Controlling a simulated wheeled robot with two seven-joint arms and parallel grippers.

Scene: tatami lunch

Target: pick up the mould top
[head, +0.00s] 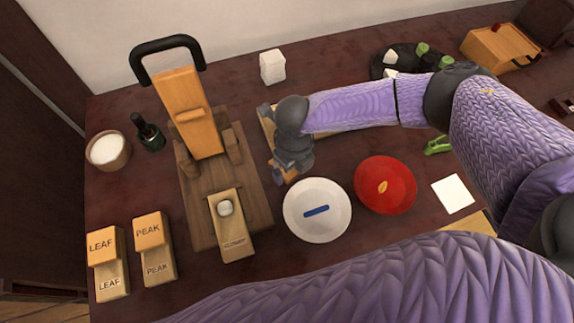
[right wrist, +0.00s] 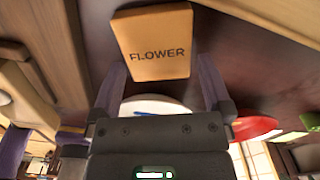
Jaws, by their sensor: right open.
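The mould top is a light wooden block marked FLOWER (right wrist: 152,42), seen close up in the right wrist view. In the head view it is mostly hidden by my right gripper (head: 283,170). My right gripper (right wrist: 162,80) is open, its two fingers pointing at the block, one towards each side. I cannot tell whether they touch it. The matching lower mould (head: 236,243) lies on the front of the wooden press (head: 202,216) with a pale ball (head: 225,208) on it. My left gripper is not in view.
LEAF (head: 103,246) and PEAK (head: 151,229) moulds stand at the left. The press lever (head: 187,110) rises left of my gripper. A white block (head: 272,67) stands behind.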

